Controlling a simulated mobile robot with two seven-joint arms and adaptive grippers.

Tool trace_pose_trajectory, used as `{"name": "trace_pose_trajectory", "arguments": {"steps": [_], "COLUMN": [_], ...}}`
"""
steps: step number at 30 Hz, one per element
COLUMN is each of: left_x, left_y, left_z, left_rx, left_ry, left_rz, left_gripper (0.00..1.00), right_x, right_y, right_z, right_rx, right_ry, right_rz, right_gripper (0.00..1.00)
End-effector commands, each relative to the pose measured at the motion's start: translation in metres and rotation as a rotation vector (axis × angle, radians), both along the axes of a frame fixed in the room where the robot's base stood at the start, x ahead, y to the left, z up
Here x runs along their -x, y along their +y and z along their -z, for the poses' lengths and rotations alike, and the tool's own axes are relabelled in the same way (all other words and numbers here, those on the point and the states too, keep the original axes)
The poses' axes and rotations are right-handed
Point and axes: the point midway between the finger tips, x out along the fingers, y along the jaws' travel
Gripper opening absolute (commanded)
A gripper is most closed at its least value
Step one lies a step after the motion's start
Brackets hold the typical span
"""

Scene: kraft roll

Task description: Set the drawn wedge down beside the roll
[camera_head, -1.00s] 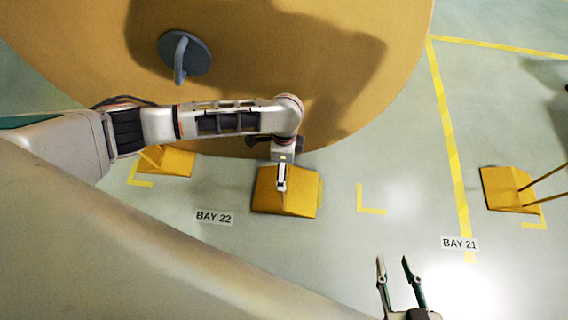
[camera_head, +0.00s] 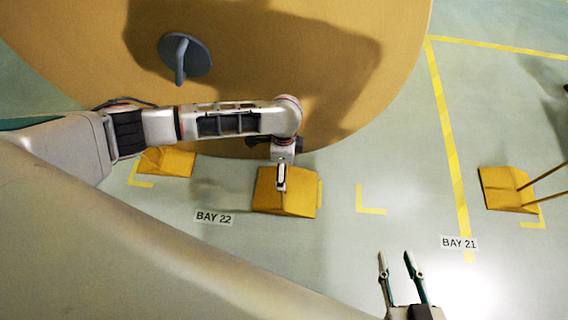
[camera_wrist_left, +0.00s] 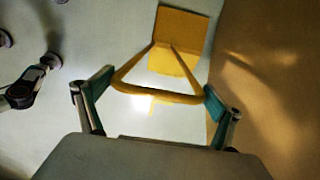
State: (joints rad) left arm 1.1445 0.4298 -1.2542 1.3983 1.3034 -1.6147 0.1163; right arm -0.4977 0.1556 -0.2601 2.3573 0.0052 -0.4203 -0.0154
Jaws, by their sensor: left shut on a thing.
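The roll (camera_head: 80,50) is a huge brown disc filling the top left of the head view; part of it also shows at the right of the left wrist view (camera_wrist_left: 265,90). The drawn wedge (camera_head: 295,203) is a yellow block just below the roll's lower edge. My left gripper (camera_head: 281,185) is over it, shut on its handle. In the left wrist view the yellow handle (camera_wrist_left: 157,96) spans between the fingers, with the wedge body (camera_wrist_left: 180,40) beyond. I cannot tell whether the wedge touches the floor. My right gripper (camera_head: 397,264) is open and empty at the bottom.
A second yellow wedge (camera_head: 172,163) lies at the roll's edge, partly behind my left arm. A third wedge (camera_head: 507,188) with a handle lies far right. Yellow corner marks (camera_head: 370,210) and a yellow stripe (camera_head: 450,145) cross the floor. Floor between the held wedge and the stripe is clear.

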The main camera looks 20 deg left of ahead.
Motion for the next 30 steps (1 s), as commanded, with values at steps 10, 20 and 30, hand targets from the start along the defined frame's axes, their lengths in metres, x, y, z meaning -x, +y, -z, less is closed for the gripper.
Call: {"name": "trace_pose_trajectory", "arguments": {"steps": [10, 20, 30], "left_x": [-0.003, -0.003, 0.000], "left_y": [-0.001, -0.001, 0.000], "left_z": [0.001, 0.005, 0.009], "left_rx": [0.001, 0.001, 0.000], "left_ry": [-0.006, -0.006, 0.000], "left_rz": [0.000, 0.000, 0.000], "left_gripper": [0.38, 0.38, 1.00], "right_x": [0.006, 0.010, 0.005], "right_y": [0.000, 0.001, 0.001], "right_z": [0.004, 0.008, 0.006], "right_rx": [-0.001, -0.001, -0.002], "right_ry": [0.014, 0.025, 0.015], "right_rz": [0.000, -0.001, -0.001], "right_gripper": [0.30, 0.30, 0.30]}}
